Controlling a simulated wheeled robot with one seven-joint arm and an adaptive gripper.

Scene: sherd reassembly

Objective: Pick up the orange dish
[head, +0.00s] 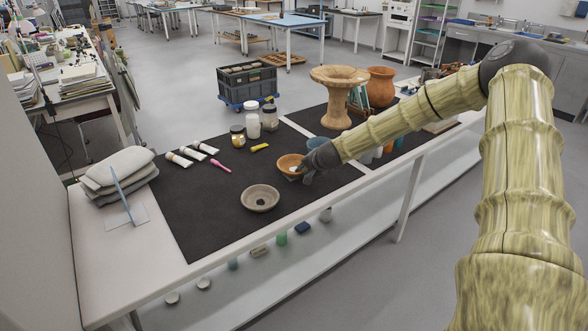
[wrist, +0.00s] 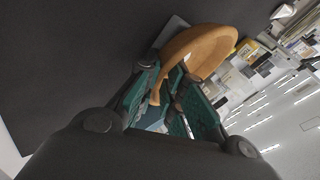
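The orange dish (head: 288,162) is a small round bowl on the dark mat, near the middle of the table's front part. My gripper (head: 308,170) is at its right side and covers part of that edge. In the wrist view, the orange dish (wrist: 207,47) appears tilted, and its near wall reaches in between the teal fingers of my gripper (wrist: 164,76). The fingers lean inward close to that wall. Whether they press on it cannot be told. A small pale patch shows inside the dish in the head view.
A grey bowl with a dark centre (head: 260,199) lies at the front left of the dish. A yellow object (head: 260,148), jars (head: 253,126) and tubes (head: 179,159) lie beyond. A terracotta pedestal vessel (head: 338,95) stands behind. The mat's left front is clear.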

